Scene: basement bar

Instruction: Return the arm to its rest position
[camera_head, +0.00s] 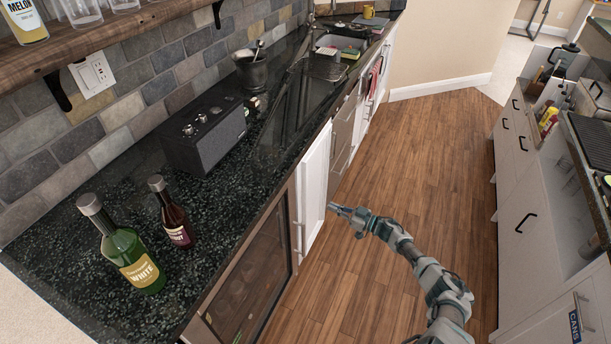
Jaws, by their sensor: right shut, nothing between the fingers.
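My right arm (437,275) comes in from the bottom right and reaches up and left over the wooden floor. Its right gripper (333,208) is shut and empty. It appears close to the front of the white cabinet door (314,190) below the left counter; I cannot tell whether it touches the door. My left gripper is not in view.
The dark counter (95,263) holds a green bottle (137,262), a dark red bottle (174,222), a black radio (204,136) and a mortar (252,72). A glass-fronted cooler (252,278) sits below. White drawers (520,190) line the right. The floor (430,150) between is clear.

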